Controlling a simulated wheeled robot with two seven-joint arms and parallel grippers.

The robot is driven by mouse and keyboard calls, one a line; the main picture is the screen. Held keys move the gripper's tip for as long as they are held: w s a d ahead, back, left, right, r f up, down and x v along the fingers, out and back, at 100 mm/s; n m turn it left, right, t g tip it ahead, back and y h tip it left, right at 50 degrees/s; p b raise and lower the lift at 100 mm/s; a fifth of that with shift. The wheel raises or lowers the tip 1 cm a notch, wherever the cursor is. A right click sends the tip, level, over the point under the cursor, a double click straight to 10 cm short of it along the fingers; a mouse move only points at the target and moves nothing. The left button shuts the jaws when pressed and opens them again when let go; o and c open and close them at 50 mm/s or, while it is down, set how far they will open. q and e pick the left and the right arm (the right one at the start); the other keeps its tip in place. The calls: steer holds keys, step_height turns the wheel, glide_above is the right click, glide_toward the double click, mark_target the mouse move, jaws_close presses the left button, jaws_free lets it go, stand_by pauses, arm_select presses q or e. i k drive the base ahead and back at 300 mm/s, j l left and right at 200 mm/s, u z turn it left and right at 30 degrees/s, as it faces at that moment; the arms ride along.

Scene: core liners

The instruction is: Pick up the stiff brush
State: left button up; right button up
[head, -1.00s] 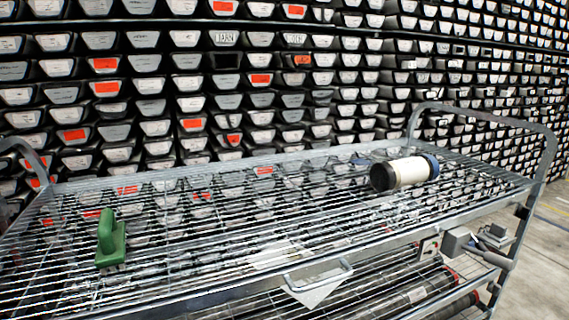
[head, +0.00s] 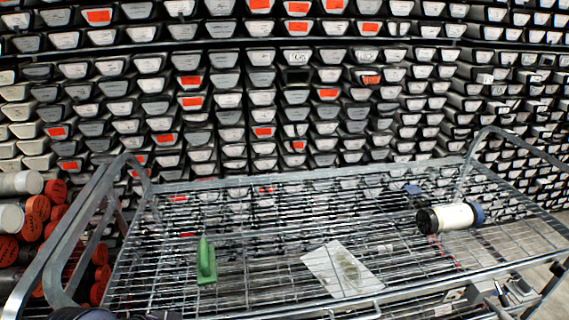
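The stiff brush, which I take to be the green handled object (head: 206,262), is on the wire top shelf of the cart (head: 285,180), left of the middle. Its handle stands up from a narrow green body; bristles cannot be made out. Nothing is touching it from above. Neither of my grippers can be made out in the head view.
A white cylinder with dark ends (head: 449,217) lies at the shelf's right. A pale flat sheet (head: 343,270) shows near the middle. Metal end rails (head: 85,225) rise at both ends. Red-capped tubes (head: 35,213) are at left. Racked trays (head: 262,98) fill the back.

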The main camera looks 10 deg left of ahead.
mark_target(206, 268)
steer(key=u, duration=1.05)
steer(key=i+l+u, duration=0.1)
steer(key=u, duration=0.35)
steer(key=l+u, duration=0.15)
steer(key=u, duration=0.3)
steer(key=l+u, duration=0.15)
steer(key=u, duration=0.3)
steer(key=i+l+u, duration=0.1)
steer(key=u, duration=0.35)
steer(key=k+l, duration=0.05)
steer(key=l, duration=0.05)
